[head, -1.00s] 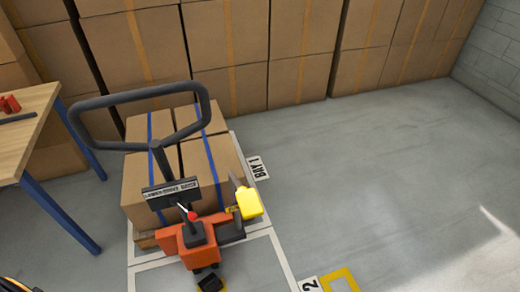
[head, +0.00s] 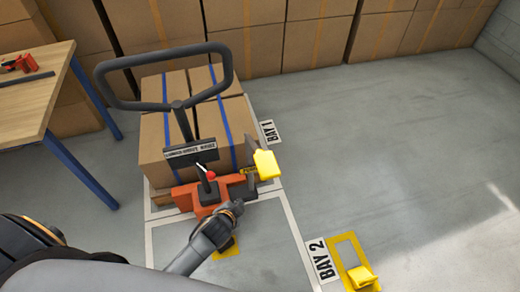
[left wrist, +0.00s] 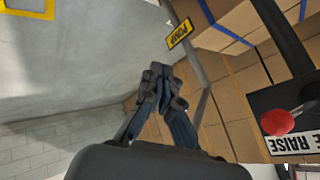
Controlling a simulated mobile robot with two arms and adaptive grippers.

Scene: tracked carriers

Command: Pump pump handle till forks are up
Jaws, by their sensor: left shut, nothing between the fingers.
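The orange pallet jack (head: 190,198) stands in front of a pallet of cartons (head: 195,130), with a large dark loop handle (head: 165,73) on top. A yellow grip (head: 266,164), with a small yellow tag beside it, sticks out at its right side. In the left wrist view a yellow tag (left wrist: 179,34) reads PUMP. A red-knobbed lever (head: 211,175) shows at a RAISE label plate, and its knob shows in the left wrist view (left wrist: 279,122). My left gripper (head: 235,207) is shut and empty, below and left of the yellow grip. The forks are hidden.
A wooden table (head: 35,100) with a red tool (head: 19,64) stands at the left. Stacked cartons (head: 310,35) line the back. A yellow block (head: 362,278) lies by the BAY 2 sign (head: 322,262). The floor at the right is clear.

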